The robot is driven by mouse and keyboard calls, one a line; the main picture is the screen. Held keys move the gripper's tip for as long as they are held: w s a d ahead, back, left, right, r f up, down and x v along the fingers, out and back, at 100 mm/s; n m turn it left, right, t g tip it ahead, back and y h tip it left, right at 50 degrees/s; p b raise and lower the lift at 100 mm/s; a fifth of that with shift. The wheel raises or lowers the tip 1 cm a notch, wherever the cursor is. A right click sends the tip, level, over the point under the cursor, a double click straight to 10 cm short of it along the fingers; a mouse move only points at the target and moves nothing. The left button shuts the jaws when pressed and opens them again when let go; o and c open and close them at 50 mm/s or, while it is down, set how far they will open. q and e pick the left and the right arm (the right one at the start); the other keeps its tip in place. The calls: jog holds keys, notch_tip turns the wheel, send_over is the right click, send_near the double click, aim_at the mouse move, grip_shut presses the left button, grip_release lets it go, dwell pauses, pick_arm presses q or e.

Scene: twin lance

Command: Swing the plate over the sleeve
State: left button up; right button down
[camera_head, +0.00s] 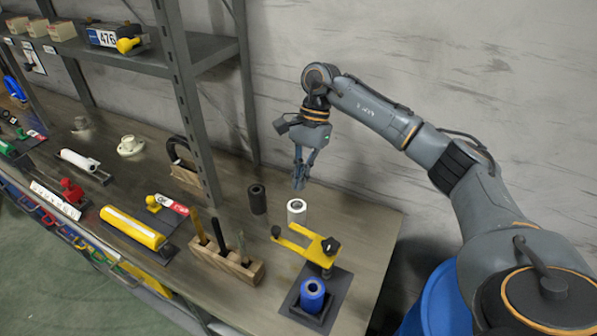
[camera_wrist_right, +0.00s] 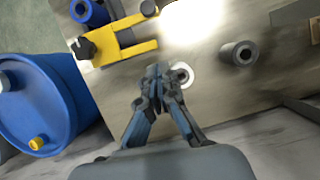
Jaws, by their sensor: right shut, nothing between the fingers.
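The yellow forked plate (camera_head: 306,245) is mounted on a post with a black knob, and its open prongs point left, away from the blue sleeve. The plate also shows in the right wrist view (camera_wrist_right: 128,48). The blue sleeve (camera_head: 312,291) stands upright in a dark square holder in front of the plate; its edge shows in the wrist view (camera_wrist_right: 88,12). My right gripper (camera_head: 300,184) is shut and empty, pointing down above the table behind the plate. In the wrist view its fingertips (camera_wrist_right: 157,72) overlap the white sleeve (camera_wrist_right: 184,76). My left gripper is not in view.
A dark sleeve (camera_head: 257,199) stands near the white one. A wooden block (camera_head: 228,262) with upright tools is left of the plate. A grey shelf post (camera_head: 190,105) rises at the left. A blue barrel (camera_wrist_right: 40,95) stands beside the table.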

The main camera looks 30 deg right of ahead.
jog(key=s+a+f+p, duration=0.3)
jog(key=a+f+p, duration=0.1)
jog(key=a+f, duration=0.1)
jog(key=shift+a+f+p, duration=0.4)
